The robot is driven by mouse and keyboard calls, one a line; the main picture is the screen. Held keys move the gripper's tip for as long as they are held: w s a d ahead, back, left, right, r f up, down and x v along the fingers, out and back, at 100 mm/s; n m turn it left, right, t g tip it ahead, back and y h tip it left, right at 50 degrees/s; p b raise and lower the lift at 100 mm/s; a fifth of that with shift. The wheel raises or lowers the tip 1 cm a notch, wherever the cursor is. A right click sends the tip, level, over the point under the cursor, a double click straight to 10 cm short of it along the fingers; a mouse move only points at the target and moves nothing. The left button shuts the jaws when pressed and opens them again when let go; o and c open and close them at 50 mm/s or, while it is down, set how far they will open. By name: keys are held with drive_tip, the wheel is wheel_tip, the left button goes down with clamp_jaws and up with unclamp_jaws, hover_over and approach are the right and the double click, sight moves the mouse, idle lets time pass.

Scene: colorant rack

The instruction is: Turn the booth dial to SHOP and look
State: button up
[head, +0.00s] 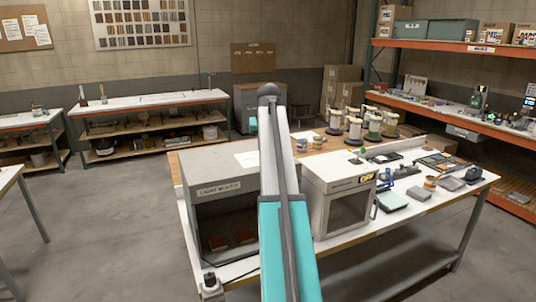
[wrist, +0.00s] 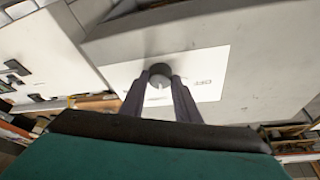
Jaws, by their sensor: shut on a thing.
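The light booth (head: 222,188) is a grey box with a lettered front, on the near left of the white-topped table. Its open, dark inside holds reddish-brown panels (head: 217,243). In the wrist view the booth dial (wrist: 159,70) is a round grey knob with a pale pointer line, on a white label plate (wrist: 206,72). OFF is printed on the plate, upside down in this view; no other setting is readable. My gripper (wrist: 160,82) is shut on the dial, one dark finger on each side. In the head view my arm hides the dial and gripper.
A small grey oven-like cabinet (head: 340,193) stands close right of the booth. Scales, small tools and pots lie farther right on the table (head: 410,215). Several spools (head: 354,130) stand behind. Open floor (head: 110,220) lies to the left.

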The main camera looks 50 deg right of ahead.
drive_tip(key=shift+w+a+m+g+h+b, duration=0.1)
drive_tip(key=shift+m+g+h+b, duration=0.25)
drive_tip(key=shift+m, duration=0.95)
drive_tip(key=o, duration=1)
drive_tip(key=shift+r, duration=0.1)
drive_tip(key=shift+p+v, duration=0.6)
drive_tip(key=shift+v, duration=0.35)
drive_tip(key=p+v, duration=0.1)
drive_tip(key=v, duration=1)
drive_tip(key=shift+r, duration=0.4)
